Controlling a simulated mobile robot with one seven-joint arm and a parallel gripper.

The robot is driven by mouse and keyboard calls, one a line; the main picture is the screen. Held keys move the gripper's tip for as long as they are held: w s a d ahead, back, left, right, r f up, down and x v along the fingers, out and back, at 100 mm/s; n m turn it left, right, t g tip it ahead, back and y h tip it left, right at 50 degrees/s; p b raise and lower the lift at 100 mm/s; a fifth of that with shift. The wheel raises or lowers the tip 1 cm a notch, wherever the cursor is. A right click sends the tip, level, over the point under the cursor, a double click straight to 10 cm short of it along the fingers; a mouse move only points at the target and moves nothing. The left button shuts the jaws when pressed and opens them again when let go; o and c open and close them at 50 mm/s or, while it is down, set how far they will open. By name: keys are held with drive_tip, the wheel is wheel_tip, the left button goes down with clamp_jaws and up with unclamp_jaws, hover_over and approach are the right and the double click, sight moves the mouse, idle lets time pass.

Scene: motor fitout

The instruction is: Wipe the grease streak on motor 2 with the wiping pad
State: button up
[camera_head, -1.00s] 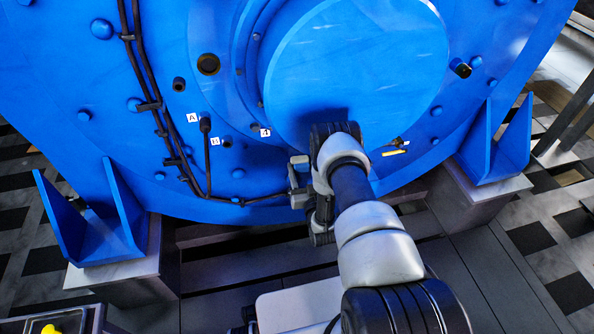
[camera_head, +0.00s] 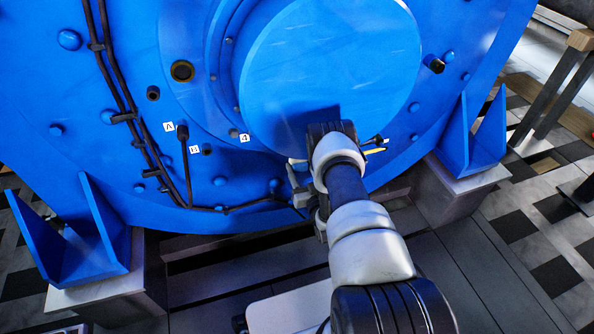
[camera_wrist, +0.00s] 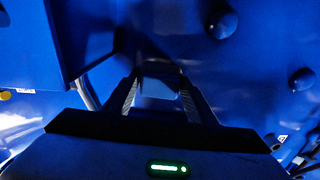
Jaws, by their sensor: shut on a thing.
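A huge blue motor housing (camera_head: 330,75) with a round front cover fills the head view; I cannot read a motor number on it. My gripper is mostly hidden behind my arm in the head view, close to the lower front of the housing. In the wrist view my gripper (camera_wrist: 160,98) is shut on a dark, flat-edged thing, seemingly the wiping pad (camera_wrist: 158,88), with blue surfaces and bolt heads beyond it. Whether the pad touches the motor cannot be told. I cannot make out a clear grease streak.
Black cables (camera_head: 128,115) run down the housing's left side. Blue angled brackets stand on grey pedestals at left (camera_head: 85,250) and right (camera_head: 470,140). A small yellow strip (camera_head: 376,150) shows beside my arm. A wooden-topped stand (camera_head: 580,40) is at the far right.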

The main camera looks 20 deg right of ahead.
drive_tip(key=shift+w, duration=0.15)
drive_tip(key=shift+a, duration=5.55)
drive_tip(key=shift+r, duration=0.1)
drive_tip(key=s+p, duration=0.2)
drive_tip(key=s, duration=0.4)
drive_tip(key=shift+s, duration=0.1)
drive_tip(key=s+p, duration=0.1)
drive_tip(key=s, duration=0.2)
